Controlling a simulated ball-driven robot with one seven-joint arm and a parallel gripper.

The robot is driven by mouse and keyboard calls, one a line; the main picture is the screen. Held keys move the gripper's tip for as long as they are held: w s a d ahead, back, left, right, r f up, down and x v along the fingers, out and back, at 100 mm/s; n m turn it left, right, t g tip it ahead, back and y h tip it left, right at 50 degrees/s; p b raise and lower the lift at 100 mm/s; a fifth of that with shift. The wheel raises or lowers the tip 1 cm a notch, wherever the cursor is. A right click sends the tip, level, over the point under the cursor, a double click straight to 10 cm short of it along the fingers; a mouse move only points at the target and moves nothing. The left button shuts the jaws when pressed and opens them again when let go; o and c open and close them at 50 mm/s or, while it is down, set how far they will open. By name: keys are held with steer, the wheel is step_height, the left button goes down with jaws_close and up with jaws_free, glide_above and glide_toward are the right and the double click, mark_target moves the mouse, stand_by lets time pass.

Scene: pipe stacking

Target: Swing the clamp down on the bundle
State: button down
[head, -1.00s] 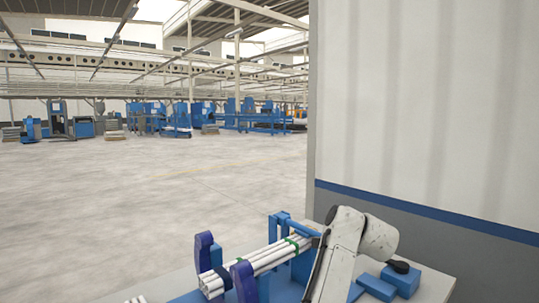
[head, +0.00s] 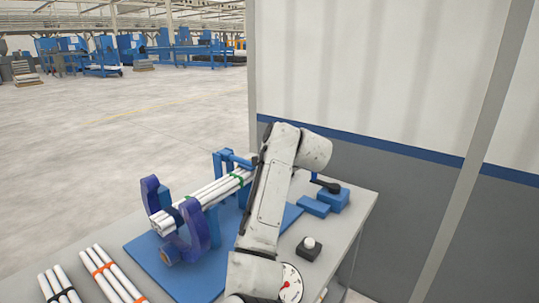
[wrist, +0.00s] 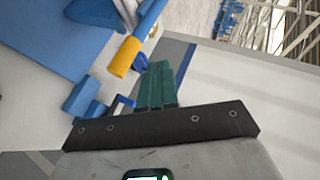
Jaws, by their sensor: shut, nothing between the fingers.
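The bundle of white pipes (head: 208,193) has green bands and lies in a blue cradle with dark-blue curved uprights (head: 194,228). The blue clamp (head: 236,158) stands at its far end; its bar reaches across toward my arm, and contact with the pipes cannot be told. In the wrist view, the clamp bar ends in a yellow grip (wrist: 125,57), and part of the bundle (wrist: 127,12) shows at the top. My gripper (wrist: 160,66) has green fingers, shut and empty, just right of the yellow grip in the picture. My arm hides the gripper in the head view.
White pipes with an orange band (head: 112,272) and others with a black band (head: 62,286) lie at the front left. A white button on a black box (head: 308,249), a dial (head: 291,284) and blue blocks (head: 314,207) stand right of my arm. A wall rises behind the table.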

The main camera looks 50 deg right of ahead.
steer(key=v, duration=0.8)
steer(key=shift+s+f, duration=0.2)
steer(key=shift+s, duration=0.1)
steer(key=shift+a, duration=0.1)
